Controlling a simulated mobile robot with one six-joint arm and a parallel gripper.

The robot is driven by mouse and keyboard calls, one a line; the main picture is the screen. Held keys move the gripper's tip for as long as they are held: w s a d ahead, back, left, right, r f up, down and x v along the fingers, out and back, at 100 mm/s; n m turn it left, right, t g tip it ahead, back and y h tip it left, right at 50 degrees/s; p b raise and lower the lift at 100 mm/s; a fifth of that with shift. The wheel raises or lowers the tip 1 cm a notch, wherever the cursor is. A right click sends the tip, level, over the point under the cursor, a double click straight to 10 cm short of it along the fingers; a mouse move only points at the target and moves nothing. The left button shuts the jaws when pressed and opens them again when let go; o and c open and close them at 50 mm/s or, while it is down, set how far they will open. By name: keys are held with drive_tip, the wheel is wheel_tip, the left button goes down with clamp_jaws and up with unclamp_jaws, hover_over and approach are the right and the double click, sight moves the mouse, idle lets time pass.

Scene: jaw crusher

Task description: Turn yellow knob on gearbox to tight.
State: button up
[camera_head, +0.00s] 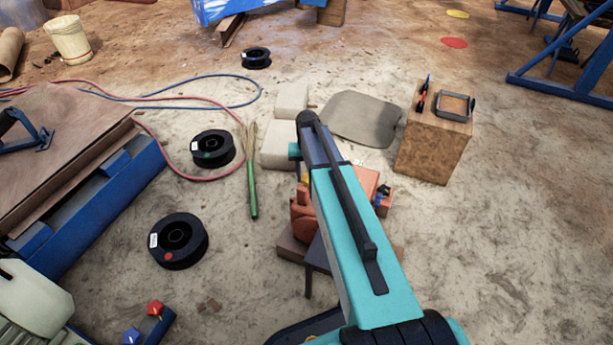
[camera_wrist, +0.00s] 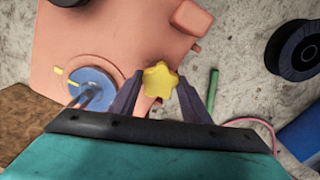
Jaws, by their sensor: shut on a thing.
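The yellow knob (camera_wrist: 160,81) is star-shaped and sits on the orange gearbox (camera_wrist: 110,40) in the wrist view. My gripper (camera_wrist: 161,88) has its two dark fingers around the knob, one on each side, shut on it. A blue round part (camera_wrist: 92,86) with a metal shaft and a yellow mark beside it is on the gearbox, left of the knob. In the head view the gearbox (camera_head: 302,217) stands on the floor, largely hidden behind my teal arm.
A wooden block (camera_head: 430,150) with small tools on top stands right of the gearbox. Pale blocks (camera_head: 277,147) stand behind it. Black spools (camera_head: 178,241), a green-handled brush (camera_head: 252,185) and hoses lie to the left. Floor between spools and gearbox is mostly clear.

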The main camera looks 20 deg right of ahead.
drive_tip(key=shift+a+r, duration=0.1)
drive_tip(key=shift+m+p, duration=0.4)
drive_tip(key=shift+p, duration=0.25)
drive_tip(key=shift+r+m+p, duration=0.15)
drive_tip(key=shift+m+p, duration=0.85)
drive_tip(key=m+p, duration=0.3)
drive_tip(key=shift+w, duration=0.1)
drive_tip(key=m+p, duration=0.2)
drive_tip(key=m, duration=0.2)
drive_tip(key=m+p, duration=0.2)
drive_tip(key=m, duration=0.3)
drive_tip(key=shift+p, duration=0.35)
drive_tip(key=m+p, duration=0.1)
drive_tip(key=m, duration=0.5)
drive_tip(key=shift+f+p, duration=0.2)
drive_tip(key=shift+p, duration=0.2)
drive_tip(key=shift+d, duration=0.2)
